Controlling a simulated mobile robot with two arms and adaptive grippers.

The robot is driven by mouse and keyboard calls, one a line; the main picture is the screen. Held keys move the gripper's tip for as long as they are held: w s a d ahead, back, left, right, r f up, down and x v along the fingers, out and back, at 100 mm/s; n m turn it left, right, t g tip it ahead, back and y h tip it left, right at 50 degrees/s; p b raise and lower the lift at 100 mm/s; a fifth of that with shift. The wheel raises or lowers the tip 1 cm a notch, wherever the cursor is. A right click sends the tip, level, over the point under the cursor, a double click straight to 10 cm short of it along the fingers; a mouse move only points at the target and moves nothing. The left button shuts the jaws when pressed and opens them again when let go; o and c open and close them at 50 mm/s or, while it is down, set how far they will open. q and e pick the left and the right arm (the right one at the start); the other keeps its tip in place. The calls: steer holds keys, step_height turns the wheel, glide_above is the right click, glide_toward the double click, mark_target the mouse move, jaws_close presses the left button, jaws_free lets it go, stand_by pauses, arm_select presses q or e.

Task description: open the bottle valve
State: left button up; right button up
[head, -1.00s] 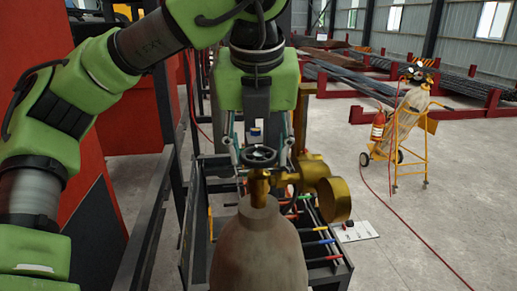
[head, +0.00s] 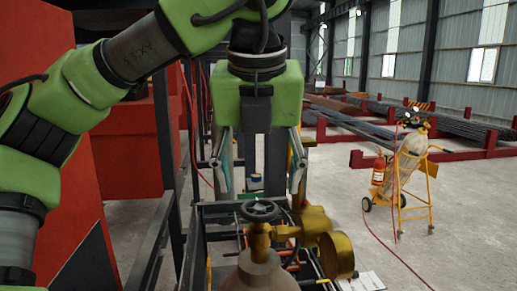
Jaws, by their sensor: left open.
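The gas bottle (head: 262,276) stands upright at the bottom centre, with only its rounded shoulder in view. On top is a brass valve (head: 260,243) with a dark round handwheel (head: 259,210). A brass regulator with round gauges (head: 337,254) joins the valve on its right. My left gripper (head: 260,190) points down with its two fingers spread wide and nothing between them. Its tips appear just above the handwheel in the picture, apart from it; the exact depth gap is hard to tell. My right gripper is out of view.
A dark metal frame or rack (head: 203,215) with coloured parts stands around and behind the bottle. Red panels (head: 120,180) rise at the left. A yellow cart (head: 415,187) with a bottle and a red fire extinguisher (head: 379,171) stands at right, on open floor.

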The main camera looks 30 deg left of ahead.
arm_select(q)
steer(key=v, duration=0.5)
steer(key=shift+s+r, duration=0.1)
steer(key=shift+r, duration=0.3)
steer(key=shift+f, duration=0.1)
